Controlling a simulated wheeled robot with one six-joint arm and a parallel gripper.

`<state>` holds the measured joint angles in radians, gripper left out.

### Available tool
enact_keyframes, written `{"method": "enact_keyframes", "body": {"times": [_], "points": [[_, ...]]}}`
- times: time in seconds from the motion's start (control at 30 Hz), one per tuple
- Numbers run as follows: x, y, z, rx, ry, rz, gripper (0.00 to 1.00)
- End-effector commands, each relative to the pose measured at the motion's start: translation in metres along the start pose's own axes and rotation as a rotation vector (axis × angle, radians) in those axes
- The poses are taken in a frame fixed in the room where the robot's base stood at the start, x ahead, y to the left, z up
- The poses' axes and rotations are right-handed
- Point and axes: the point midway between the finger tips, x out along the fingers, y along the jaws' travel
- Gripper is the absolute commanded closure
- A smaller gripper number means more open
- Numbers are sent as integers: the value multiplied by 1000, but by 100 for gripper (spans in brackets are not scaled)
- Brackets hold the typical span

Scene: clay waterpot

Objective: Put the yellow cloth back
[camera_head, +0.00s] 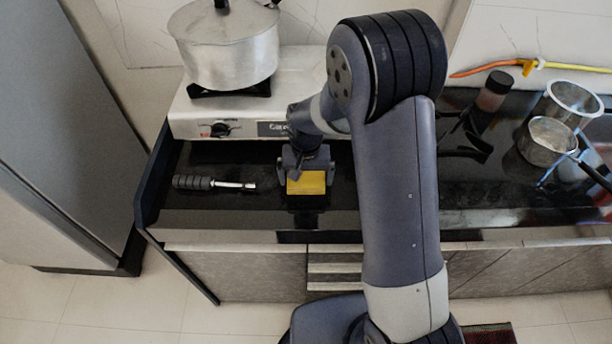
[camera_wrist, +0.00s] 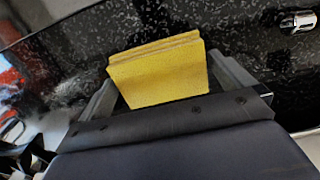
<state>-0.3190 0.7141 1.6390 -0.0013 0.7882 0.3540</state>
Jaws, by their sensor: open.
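The yellow cloth (camera_head: 306,183) is a small folded stack on the black counter (camera_head: 262,211), in front of the stove. My gripper (camera_head: 305,178) is over it, pointing down. In the wrist view the yellow cloth (camera_wrist: 160,75) stands between the two fingers of my gripper (camera_wrist: 165,85), one finger on each side. The gripper is open, and small gaps seem to show beside the cloth. The cloth's lower edge is hidden by the gripper body.
A black-handled tool (camera_head: 214,183) lies left of the cloth. A stove (camera_head: 190,118) with a metal pot (camera_head: 224,50) stands behind. A dark bottle (camera_head: 492,92) and metal pots (camera_head: 546,140) stand at the right. The counter's front edge is close in front.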

Motion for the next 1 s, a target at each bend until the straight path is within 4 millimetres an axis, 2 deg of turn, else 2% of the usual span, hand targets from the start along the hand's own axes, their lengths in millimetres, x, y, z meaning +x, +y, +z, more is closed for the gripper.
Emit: {"method": "enact_keyframes", "body": {"times": [0.17, 0.23, 0.5, 0.7, 0.83, 1.0], "points": [[-7, 0, 0, 0, 2, -1, 0], [-17, 0, -1, 0, 4, -2, 0], [-75, 0, -1, 0, 6, -2, 0], [-109, 0, -1, 0, 4, -1, 0], [-120, 0, 0, 0, 2, -1, 0], [-124, 0, 0, 0, 0, 0, 0]]}}
